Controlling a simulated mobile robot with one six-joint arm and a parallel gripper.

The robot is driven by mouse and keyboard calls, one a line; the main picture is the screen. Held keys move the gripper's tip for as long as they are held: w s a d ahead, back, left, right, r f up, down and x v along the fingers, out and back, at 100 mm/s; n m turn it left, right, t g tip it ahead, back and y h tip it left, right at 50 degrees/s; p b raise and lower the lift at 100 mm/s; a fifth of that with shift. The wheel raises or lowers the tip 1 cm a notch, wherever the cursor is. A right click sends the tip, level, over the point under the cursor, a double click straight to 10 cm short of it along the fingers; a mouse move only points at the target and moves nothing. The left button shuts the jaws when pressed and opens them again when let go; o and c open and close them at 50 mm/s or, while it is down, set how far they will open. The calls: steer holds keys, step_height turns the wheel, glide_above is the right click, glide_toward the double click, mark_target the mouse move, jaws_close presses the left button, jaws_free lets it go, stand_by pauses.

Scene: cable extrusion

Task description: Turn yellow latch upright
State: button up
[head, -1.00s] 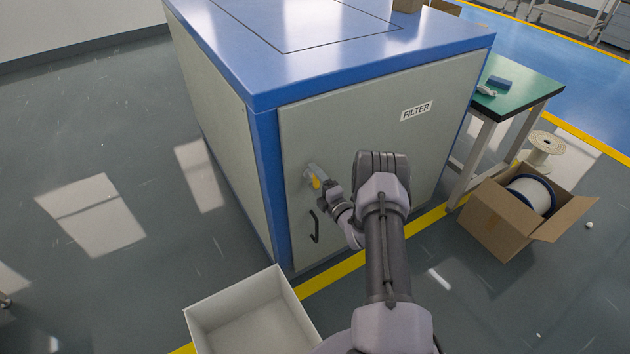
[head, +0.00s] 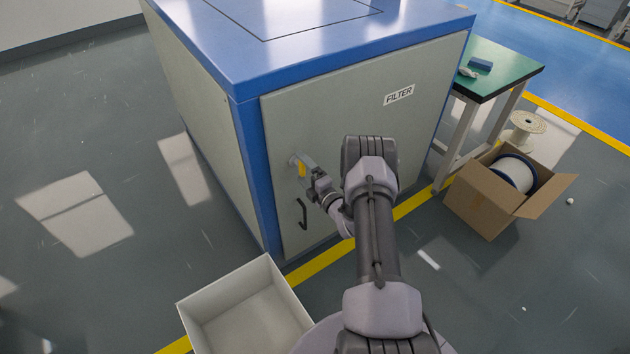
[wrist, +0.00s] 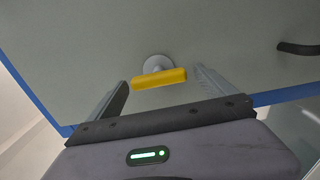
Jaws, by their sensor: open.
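The yellow latch (head: 302,170) is on the grey door of the blue-framed cabinet, above the black door handle (head: 301,214). In the head view its yellow bar looks close to upright. In the wrist view the latch (wrist: 159,78) is a yellow bar in front of a round grey mount (wrist: 157,62), running roughly parallel to the handle (wrist: 298,48). My gripper (wrist: 160,82) is open, with one finger near each end of the bar. I cannot tell whether either finger touches it. In the head view my gripper (head: 306,164) partly hides the latch's surroundings.
The cabinet door (head: 345,115) bears a FILTER label. An open white bin (head: 205,322) stands on the floor in front. A cardboard box (head: 480,208) with a spool and a green-topped table (head: 510,68) stand to the right. Floor at left is clear.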

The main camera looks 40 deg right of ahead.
steer(key=s+a+p, duration=0.1)
steer(key=s+p, duration=0.3)
steer(key=s, duration=1.2)
